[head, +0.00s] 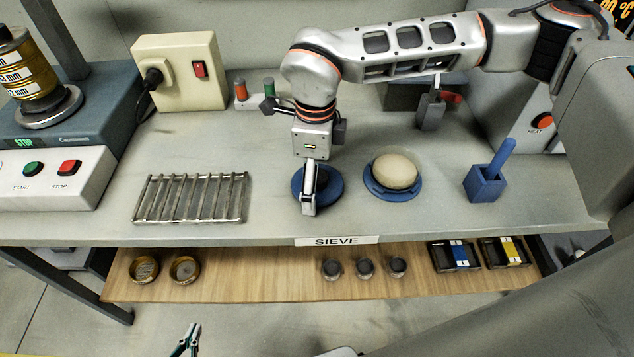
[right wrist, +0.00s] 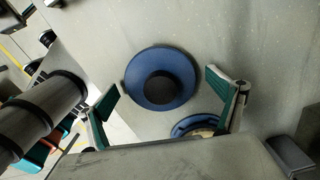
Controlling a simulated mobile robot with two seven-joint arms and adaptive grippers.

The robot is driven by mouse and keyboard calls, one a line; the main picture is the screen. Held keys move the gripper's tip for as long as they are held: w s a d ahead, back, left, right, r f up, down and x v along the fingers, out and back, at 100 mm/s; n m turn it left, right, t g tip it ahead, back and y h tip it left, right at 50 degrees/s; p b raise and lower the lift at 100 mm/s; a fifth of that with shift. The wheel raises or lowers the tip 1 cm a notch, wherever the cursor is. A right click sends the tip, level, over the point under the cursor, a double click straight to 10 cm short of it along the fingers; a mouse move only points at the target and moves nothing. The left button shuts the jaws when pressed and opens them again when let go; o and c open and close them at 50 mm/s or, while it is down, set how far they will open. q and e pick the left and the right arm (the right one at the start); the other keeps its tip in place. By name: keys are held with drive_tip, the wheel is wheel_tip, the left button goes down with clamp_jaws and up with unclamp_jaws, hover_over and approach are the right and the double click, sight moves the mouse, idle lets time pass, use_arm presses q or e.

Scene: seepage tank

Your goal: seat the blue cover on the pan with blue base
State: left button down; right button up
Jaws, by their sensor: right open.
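The blue cover (head: 331,189), a round disc with a dark knob, lies on the bench. It also shows in the right wrist view (right wrist: 180,63), where the knob (right wrist: 160,88) faces the camera. The pan with blue base (head: 393,193) is right of it, holding a pale round mass (head: 395,171). In the right wrist view the pan (right wrist: 184,124) is partly hidden. My right gripper (head: 309,205) hangs over the cover and hides part of it. Its fingers (right wrist: 170,92) are apart, with nothing between the pads. My left gripper (head: 194,327) is low at the front, fingers apart and empty.
A metal rod rack (head: 190,198) lies left of the cover. A blue holder (head: 486,186) with a blue handle stands right of the pan. A socket box (head: 180,70) is behind. Brass sieves (head: 185,269) and dark weights (head: 365,267) sit on the lower shelf.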

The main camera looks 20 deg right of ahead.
drive_tip(key=c, duration=1.3)
